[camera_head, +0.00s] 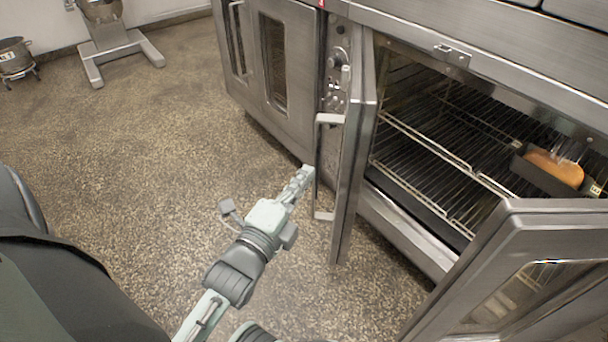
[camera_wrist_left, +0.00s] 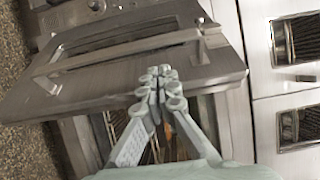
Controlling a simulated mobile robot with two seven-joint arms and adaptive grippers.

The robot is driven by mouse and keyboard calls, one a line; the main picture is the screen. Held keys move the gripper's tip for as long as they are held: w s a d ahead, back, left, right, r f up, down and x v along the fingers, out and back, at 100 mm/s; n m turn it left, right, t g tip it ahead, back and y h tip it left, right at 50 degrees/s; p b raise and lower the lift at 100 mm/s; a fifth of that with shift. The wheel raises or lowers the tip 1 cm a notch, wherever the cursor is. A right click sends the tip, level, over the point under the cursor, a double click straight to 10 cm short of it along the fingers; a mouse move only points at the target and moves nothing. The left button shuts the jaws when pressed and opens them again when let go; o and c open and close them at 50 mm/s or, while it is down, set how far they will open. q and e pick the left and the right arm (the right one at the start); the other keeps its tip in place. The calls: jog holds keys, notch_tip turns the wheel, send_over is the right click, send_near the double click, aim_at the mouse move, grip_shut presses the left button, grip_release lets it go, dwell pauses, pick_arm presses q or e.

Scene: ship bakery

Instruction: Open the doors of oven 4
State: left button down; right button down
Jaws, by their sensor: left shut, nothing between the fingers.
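An oven with both doors standing open fills the right of the head view. Its left door (camera_head: 356,150) is swung out and seen nearly edge-on, with a long bar handle (camera_head: 319,165) on its outer face. Its right door (camera_head: 530,270) is swung out towards me at the lower right. My left gripper (camera_head: 304,175) is shut and empty, just left of the left door's handle. In the left wrist view the fingers (camera_wrist_left: 158,78) are shut in front of the door with the handle bar (camera_wrist_left: 125,50). My right gripper is not in view. No oven number is readable.
Inside the oven are wire racks (camera_head: 430,140) and a loaf (camera_head: 555,167) in a dark pan (camera_head: 535,178). A neighbouring oven with closed doors (camera_head: 288,70) stands to the left. A mixer stand (camera_head: 115,45) and a metal pot (camera_head: 15,58) are at the far left. The floor (camera_head: 150,150) between is clear.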

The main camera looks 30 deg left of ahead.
pick_arm(q)
jog(key=w, duration=0.7)
jog(key=shift+w+a, duration=0.25)
jog(key=shift+a, duration=0.05)
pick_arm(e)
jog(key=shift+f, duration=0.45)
pick_arm(q)
jog(key=shift+a, duration=0.15)
